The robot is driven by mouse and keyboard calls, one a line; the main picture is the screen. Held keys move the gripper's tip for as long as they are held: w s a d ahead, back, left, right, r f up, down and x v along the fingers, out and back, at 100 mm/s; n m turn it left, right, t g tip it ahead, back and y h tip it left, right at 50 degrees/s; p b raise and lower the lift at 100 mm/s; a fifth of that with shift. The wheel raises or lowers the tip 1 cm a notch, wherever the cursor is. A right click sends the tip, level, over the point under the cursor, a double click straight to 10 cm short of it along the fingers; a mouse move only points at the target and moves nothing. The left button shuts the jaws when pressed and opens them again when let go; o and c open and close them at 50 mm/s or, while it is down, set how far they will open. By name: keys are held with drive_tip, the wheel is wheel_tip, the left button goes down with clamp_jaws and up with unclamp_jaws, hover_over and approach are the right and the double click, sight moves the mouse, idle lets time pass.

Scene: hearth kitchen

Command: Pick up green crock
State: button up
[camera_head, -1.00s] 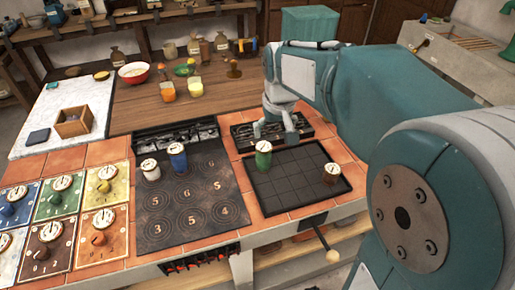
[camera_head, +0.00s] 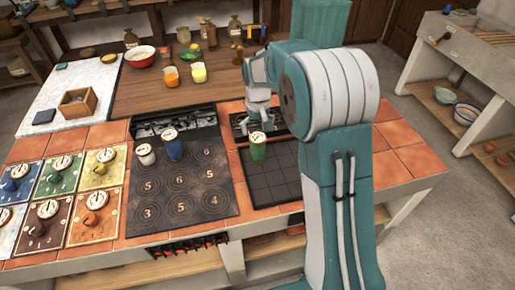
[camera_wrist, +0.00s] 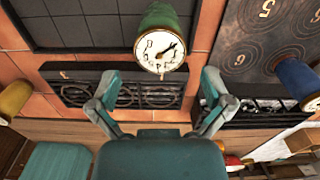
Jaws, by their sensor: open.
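The green crock (camera_head: 258,152) stands upright on the dark gridded tray (camera_head: 262,190), near its back left corner. A round white dial with a dark pointer is on its top. In the wrist view the green crock (camera_wrist: 168,18) is at the top centre, its dial facing the camera. My gripper (camera_head: 258,112) is just behind the crock in the head view. In the wrist view my gripper (camera_wrist: 160,80) has its fingers spread wide, with the crock ahead of the gap and no visible contact. My arm hides the tray's right part.
A blue crock (camera_head: 173,147) and a white crock (camera_head: 146,155) stand on the numbered black mat (camera_head: 185,212) to the left. The blue crock (camera_wrist: 296,78) is right in the wrist view. A black grate (camera_wrist: 150,92) lies beneath my fingers. Terracotta tiles (camera_head: 405,160) at right are clear.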

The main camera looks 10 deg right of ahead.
sight(257, 136)
wheel_tip(257, 136, down, 7)
drive_tip(key=shift+r, duration=0.2)
drive_tip(key=c, duration=1.2)
